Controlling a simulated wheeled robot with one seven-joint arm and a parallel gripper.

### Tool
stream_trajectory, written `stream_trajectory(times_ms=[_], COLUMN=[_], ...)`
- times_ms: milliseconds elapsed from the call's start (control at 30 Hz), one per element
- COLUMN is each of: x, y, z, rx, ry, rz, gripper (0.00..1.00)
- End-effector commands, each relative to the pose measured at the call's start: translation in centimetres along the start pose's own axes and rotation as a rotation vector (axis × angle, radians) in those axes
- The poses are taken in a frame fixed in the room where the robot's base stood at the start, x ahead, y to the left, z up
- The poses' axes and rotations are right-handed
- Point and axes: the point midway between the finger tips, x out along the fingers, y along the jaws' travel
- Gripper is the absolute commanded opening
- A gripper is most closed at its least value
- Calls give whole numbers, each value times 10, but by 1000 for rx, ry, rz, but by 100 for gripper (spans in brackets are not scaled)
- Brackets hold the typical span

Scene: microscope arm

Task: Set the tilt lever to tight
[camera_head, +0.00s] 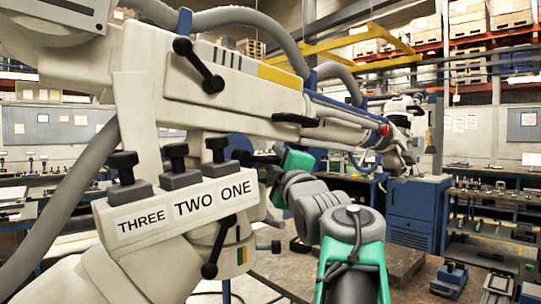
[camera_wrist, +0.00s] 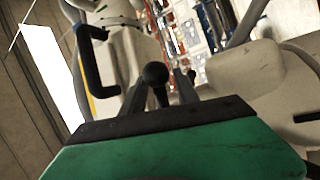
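A pale microscope arm (camera_head: 235,90) fills the left and middle of the head view. A black ball-ended lever (camera_head: 198,65) sits on its upper link. Another black lever (camera_head: 218,247) hangs on the lower joint beside a yellow and green mark. No tilt or tight label is readable. My gripper (camera_head: 272,165) reaches leftward behind the label block; its fingertips are mostly hidden there. In the wrist view, my gripper (camera_wrist: 160,90) has its fingers apart, with a black ball knob (camera_wrist: 155,72) between or just beyond them. I cannot tell whether they touch it.
A block labelled THREE TWO ONE (camera_head: 180,208) with black knobs stands close to my gripper. A thick grey hose (camera_head: 75,190) curves at the left. A black handle (camera_wrist: 88,65) shows upper left in the wrist view. A workbench (camera_head: 275,270) lies below.

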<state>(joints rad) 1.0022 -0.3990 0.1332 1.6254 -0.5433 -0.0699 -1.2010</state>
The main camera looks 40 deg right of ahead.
Motion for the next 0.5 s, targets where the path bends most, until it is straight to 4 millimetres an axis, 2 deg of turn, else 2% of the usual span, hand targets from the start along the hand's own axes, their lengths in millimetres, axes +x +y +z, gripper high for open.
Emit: stream_trajectory(times_ms=[33,167,400,500], x=[9,21,22,22], y=[2,0,0,-1], z=[-2,-2,-2,-2], rx=[1,2,1,1], ry=[3,3,2,3], rz=[-2,-1,0,-1], gripper=[37,37,37,30])
